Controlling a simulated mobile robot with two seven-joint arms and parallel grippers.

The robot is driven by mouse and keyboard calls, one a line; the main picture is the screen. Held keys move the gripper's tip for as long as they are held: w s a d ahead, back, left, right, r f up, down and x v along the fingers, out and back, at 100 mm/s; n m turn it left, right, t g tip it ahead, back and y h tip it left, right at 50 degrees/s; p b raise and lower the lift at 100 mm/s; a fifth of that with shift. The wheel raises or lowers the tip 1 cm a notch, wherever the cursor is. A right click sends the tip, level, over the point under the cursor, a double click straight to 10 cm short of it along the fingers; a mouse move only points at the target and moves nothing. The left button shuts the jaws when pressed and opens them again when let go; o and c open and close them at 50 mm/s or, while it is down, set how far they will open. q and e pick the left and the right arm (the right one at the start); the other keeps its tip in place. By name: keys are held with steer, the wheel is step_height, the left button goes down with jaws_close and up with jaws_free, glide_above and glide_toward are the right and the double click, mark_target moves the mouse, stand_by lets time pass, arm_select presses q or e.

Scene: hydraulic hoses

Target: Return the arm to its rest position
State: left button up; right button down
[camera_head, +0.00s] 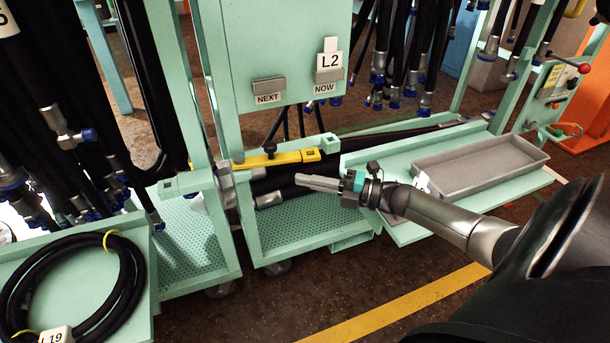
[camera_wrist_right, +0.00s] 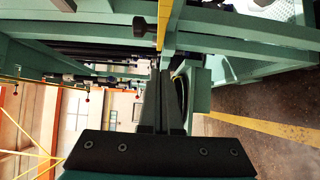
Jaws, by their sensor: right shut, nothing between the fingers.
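My right arm comes in from the lower right in the head view. Its gripper (camera_head: 318,183) is shut and empty, in front of the green rack's lower shelf and pointing left. In the right wrist view the closed fingers (camera_wrist_right: 168,95) reach up the middle with nothing between them. My left gripper is not in view.
A grey tray (camera_head: 480,163) sits on a green shelf just behind my right forearm. A yellow bar (camera_head: 277,158) lies near the gripper. Black hoses hang at left and at the back. A coiled hose (camera_head: 128,270) lies at lower left. The floor in front (camera_head: 290,315) is clear.

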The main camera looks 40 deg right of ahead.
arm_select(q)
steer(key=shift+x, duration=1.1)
arm_select(e)
steer(key=s+d, duration=0.5)
steer(key=d, duration=0.1)
steer(key=shift+d+f, duration=0.15)
steer(key=shift+d, duration=0.2)
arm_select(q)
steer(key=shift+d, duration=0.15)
